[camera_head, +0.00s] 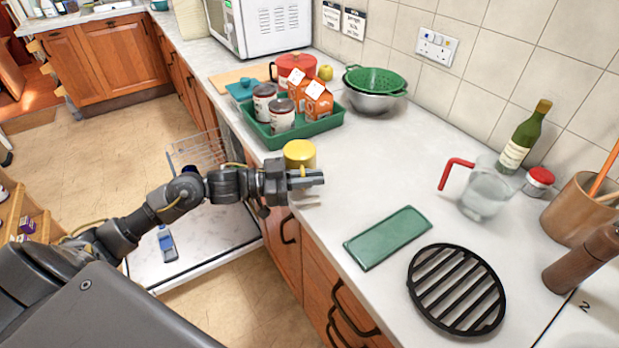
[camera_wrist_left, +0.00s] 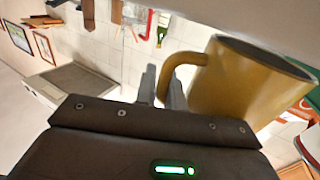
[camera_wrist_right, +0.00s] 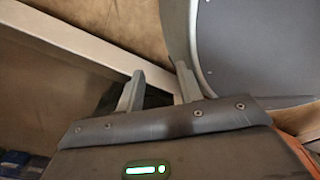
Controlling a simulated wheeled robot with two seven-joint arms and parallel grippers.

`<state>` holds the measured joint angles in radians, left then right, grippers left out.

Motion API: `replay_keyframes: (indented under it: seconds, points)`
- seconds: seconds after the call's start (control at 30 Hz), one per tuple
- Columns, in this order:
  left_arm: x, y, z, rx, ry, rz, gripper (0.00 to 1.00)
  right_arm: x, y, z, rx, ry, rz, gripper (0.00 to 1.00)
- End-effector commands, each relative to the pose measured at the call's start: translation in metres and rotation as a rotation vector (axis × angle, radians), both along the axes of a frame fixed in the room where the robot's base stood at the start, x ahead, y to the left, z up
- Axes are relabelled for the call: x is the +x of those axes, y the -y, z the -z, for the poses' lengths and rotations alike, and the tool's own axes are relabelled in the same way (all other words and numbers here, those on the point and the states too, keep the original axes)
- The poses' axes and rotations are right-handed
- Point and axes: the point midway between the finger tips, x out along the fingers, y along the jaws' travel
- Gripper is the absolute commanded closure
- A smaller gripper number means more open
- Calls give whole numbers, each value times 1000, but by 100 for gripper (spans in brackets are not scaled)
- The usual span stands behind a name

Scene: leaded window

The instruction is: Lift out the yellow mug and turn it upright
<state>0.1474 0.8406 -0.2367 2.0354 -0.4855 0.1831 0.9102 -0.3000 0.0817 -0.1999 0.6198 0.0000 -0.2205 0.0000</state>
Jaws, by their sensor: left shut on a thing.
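The yellow mug (camera_head: 300,153) is at the counter's left edge, just in front of the green tray. It is upside down: its closed yellow base faces up. In the left wrist view the mug (camera_wrist_left: 240,85) shows its handle (camera_wrist_left: 183,62) between my left fingers and its dark opening toward the counter. My left gripper (camera_head: 316,179) is shut on the handle. I cannot tell whether the rim touches the counter. My right gripper (camera_wrist_right: 160,88) shows only in its own wrist view, with fingers apart and nothing between them.
The dishwasher door (camera_head: 205,235) lies open below the counter, with a wire rack (camera_head: 200,150) behind my arm. The green tray (camera_head: 330,128) holds jars and cartons. A green slab (camera_head: 388,237), a black trivet (camera_head: 457,288) and a jug (camera_head: 485,190) stand right. The middle counter is clear.

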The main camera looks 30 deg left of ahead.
Motion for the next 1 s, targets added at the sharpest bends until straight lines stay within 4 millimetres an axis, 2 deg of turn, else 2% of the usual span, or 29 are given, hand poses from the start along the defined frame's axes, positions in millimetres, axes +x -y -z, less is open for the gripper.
replay_keyframes:
  seconds: [0.17,0.43,0.6,0.7,1.0]
  points:
    - [-3,0,-26,2,6,2,100,0,-2,5,2,1,1,64]
    - [-53,3,-83,5,7,4,100,1,-3,5,3,1,1,64]
    - [-98,6,-99,4,1,5,100,0,-3,11,4,1,2,64]
    - [-106,6,-115,-4,-7,2,100,1,-3,-21,4,2,2,64]
    - [-129,7,-122,-3,-1,1,100,1,-3,-59,3,1,1,64]
